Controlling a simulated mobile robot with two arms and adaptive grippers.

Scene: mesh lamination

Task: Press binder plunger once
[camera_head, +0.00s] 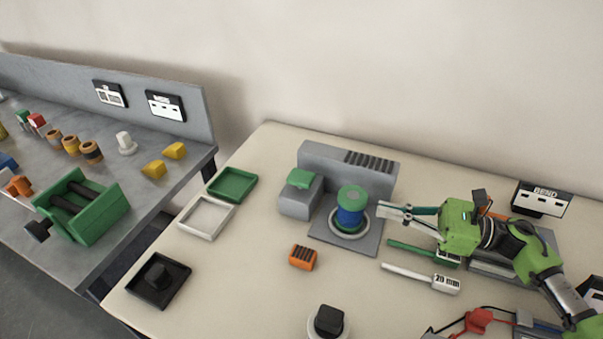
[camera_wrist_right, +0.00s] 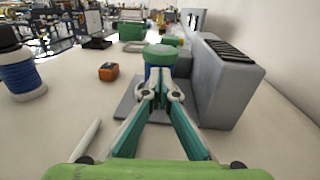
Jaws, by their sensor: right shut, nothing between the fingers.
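A blue cylinder with a green cap (camera_head: 351,207), which looks like the binder plunger, stands upright in a pale ring on a grey base plate (camera_head: 333,241). In the right wrist view the green cap (camera_wrist_right: 160,53) shows straight beyond my fingertips, and the fingers hide much of the blue body. My right gripper (camera_head: 381,211) is shut and empty, just right of the cylinder and pointing at it. Its fingertips (camera_wrist_right: 160,88) meet in the wrist view. I cannot tell whether they touch the cylinder. My left gripper is not in view.
A grey housing with a slotted top (camera_head: 345,168) stands behind the plunger, with a green-topped block (camera_head: 300,195) at its left. An orange block (camera_head: 302,257) and a white-handled tool (camera_head: 420,277) lie in front. Trays (camera_head: 207,217) sit at the left.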

